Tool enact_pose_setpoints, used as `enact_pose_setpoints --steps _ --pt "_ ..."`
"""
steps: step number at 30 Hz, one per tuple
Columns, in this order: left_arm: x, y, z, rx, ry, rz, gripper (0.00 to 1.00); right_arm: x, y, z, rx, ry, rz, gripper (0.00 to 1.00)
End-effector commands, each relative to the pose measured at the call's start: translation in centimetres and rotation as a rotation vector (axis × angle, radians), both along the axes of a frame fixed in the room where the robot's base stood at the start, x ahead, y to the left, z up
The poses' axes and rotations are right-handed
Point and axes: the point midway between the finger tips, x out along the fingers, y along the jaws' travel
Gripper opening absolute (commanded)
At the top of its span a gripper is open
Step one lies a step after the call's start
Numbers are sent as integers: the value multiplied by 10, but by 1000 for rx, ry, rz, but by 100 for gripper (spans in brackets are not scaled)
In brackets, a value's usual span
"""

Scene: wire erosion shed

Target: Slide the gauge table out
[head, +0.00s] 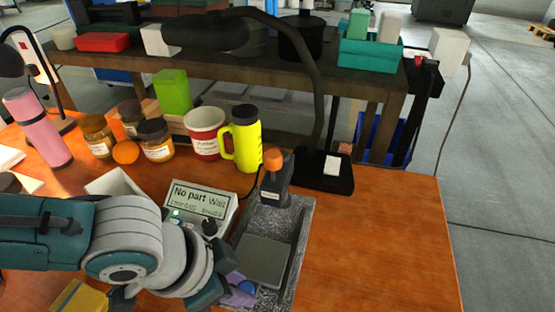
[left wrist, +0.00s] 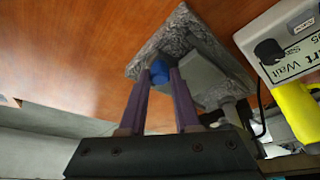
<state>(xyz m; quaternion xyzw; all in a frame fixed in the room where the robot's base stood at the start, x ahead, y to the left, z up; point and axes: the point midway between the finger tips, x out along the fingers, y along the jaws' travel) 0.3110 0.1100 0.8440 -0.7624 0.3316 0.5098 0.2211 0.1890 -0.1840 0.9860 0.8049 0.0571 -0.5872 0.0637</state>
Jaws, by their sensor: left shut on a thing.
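The gauge has a speckled grey stone base (head: 302,232) on the orange bench, with a flat grey table plate (head: 264,260) inside its frame. A dark post with an orange top (head: 273,172) stands at its far end. My left gripper (head: 240,287) is at the near end of the base, its purple fingers partly hidden by my wrist. In the left wrist view my left gripper (left wrist: 161,76) is shut on a blue knob (left wrist: 159,70) at the end of the gauge. The grey plate (left wrist: 205,75) shows beyond it. My right gripper is not in view.
A display box (head: 200,202) reading "No part" stands left of the gauge. A yellow mug (head: 246,140), a red-and-white tub (head: 205,146) and jars stand behind. A black lamp foot (head: 322,180) is at the back. The orange bench (head: 385,240) is clear to the right.

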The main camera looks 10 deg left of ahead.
Motion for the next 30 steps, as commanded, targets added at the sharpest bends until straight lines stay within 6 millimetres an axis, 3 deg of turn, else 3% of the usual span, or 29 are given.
enact_pose_setpoints --steps 2,13,14,21,30 --pt "-7 0 2 1 5 1 0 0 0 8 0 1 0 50" --pt "-12 -1 0 -2 5 -1 0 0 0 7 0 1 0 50" --pt "-12 -1 0 -2 5 -1 32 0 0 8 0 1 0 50" --pt "-11 0 0 0 3 -1 59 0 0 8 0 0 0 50" --pt "-10 1 1 0 2 1 61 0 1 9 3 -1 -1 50"
